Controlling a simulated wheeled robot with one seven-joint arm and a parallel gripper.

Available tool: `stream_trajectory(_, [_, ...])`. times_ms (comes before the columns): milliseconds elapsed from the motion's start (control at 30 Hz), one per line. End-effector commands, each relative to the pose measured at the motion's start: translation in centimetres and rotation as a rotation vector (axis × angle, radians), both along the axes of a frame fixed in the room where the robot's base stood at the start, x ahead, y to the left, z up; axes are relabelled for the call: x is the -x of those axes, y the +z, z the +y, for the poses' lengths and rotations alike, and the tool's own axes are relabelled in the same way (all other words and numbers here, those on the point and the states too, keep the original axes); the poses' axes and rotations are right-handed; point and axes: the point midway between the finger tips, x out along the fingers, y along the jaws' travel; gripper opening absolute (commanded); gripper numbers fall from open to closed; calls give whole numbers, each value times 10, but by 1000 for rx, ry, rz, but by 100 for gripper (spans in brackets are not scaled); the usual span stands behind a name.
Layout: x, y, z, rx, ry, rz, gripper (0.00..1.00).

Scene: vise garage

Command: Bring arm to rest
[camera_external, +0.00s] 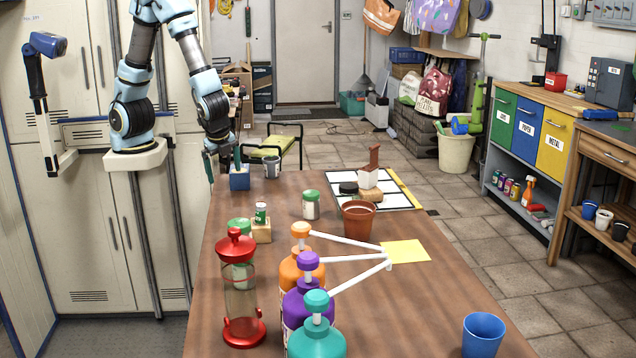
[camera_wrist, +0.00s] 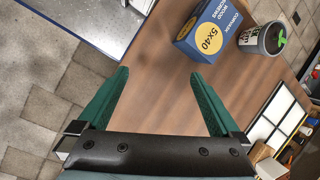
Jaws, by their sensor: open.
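My gripper (camera_wrist: 158,98) shows in the wrist view with its two green fingers spread apart and nothing between them. Below it lie the edge of the brown table and part of the floor. In the external view my gripper (camera_external: 222,165) points down at the far left edge of the table (camera_external: 290,250), close to a small blue box (camera_external: 239,180). The blue box, a screw carton (camera_wrist: 208,28), lies ahead of the right finger in the wrist view, apart from it. My arm bends down from its mount at the upper left.
A grey cup (camera_wrist: 262,38) stands beside the carton. A brown pot (camera_external: 359,218), a red press (camera_external: 239,290), several pump bottles (camera_external: 316,335) and a blue cup (camera_external: 483,335) stand on the table. Tall lockers (camera_external: 60,230) stand left. The air above the table is clear.

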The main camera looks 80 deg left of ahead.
Motion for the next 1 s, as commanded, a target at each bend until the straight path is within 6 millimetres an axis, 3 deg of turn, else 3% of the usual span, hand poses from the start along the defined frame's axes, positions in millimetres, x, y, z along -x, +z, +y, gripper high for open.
stream_trajectory(200, [-6, 14, 30, 242, 473, -106, 100])
stream_trajectory(433, [-17, 31, 53, 400, 814, -228, 100])
stream_trajectory(600, [-20, 37, 60, 439, 903, -265, 100])
stream_trajectory(1000, [-20, 37, 60, 439, 904, -265, 100])
